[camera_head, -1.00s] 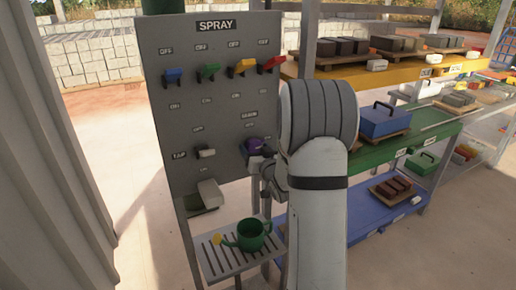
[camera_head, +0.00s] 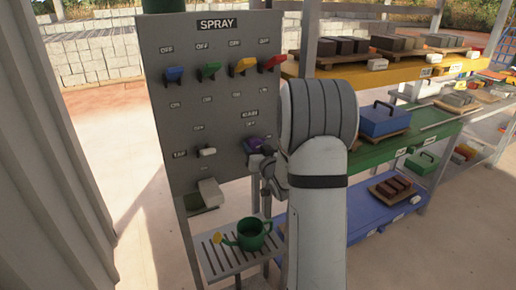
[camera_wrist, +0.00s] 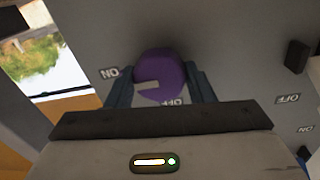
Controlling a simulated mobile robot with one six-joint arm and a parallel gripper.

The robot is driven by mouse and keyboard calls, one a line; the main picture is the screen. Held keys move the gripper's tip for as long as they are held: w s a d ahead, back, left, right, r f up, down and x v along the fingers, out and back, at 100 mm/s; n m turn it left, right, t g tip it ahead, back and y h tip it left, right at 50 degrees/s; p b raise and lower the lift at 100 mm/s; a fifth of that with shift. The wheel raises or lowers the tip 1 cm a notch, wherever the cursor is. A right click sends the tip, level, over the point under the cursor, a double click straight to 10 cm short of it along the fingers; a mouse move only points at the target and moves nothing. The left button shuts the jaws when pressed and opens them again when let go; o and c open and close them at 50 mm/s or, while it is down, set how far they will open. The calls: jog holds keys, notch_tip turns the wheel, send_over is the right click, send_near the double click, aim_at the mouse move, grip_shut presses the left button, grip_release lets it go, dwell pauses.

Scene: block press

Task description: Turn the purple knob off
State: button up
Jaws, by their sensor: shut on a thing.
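The purple knob (camera_wrist: 165,68) is on the grey panel, with a pale bar across its face. In the wrist view the bar points left, a little below the ON label (camera_wrist: 108,73); the OFF label (camera_wrist: 172,102) is below the knob. My gripper (camera_wrist: 160,76) has one finger on each side of the knob and is shut on it. In the head view the purple knob (camera_head: 254,144) is at the panel's lower right, with my gripper (camera_head: 262,152) at it; my wrist hides part of the fingers.
The grey SPRAY panel (camera_head: 212,110) has blue, green, yellow and red levers along its top. A white tap lever (camera_head: 206,152) is left of the knob. A green watering can (camera_head: 252,234) stands on the slatted shelf below. Loaded shelves stand at the right.

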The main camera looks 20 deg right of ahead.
jog(key=shift+f+n+b, duration=0.25)
jog(key=shift+n+b, duration=0.25)
jog(key=shift+b, duration=0.65)
jog(key=n+b, duration=0.7)
jog(key=b, duration=0.3)
jog(key=n+y+b, duration=0.1)
jog(key=n+b, duration=0.6)
jog(key=b, duration=0.4)
jog(key=shift+d+f+t, duration=0.1)
jog(key=shift+d+t, duration=0.05)
jog(key=shift+t, duration=0.25)
jog(key=shift+r+n+b, duration=0.2)
jog(key=shift+n+b, duration=1.1)
jog(key=shift+n, duration=0.5)
jog(key=shift+r, duration=0.1)
jog(key=o, duration=1)
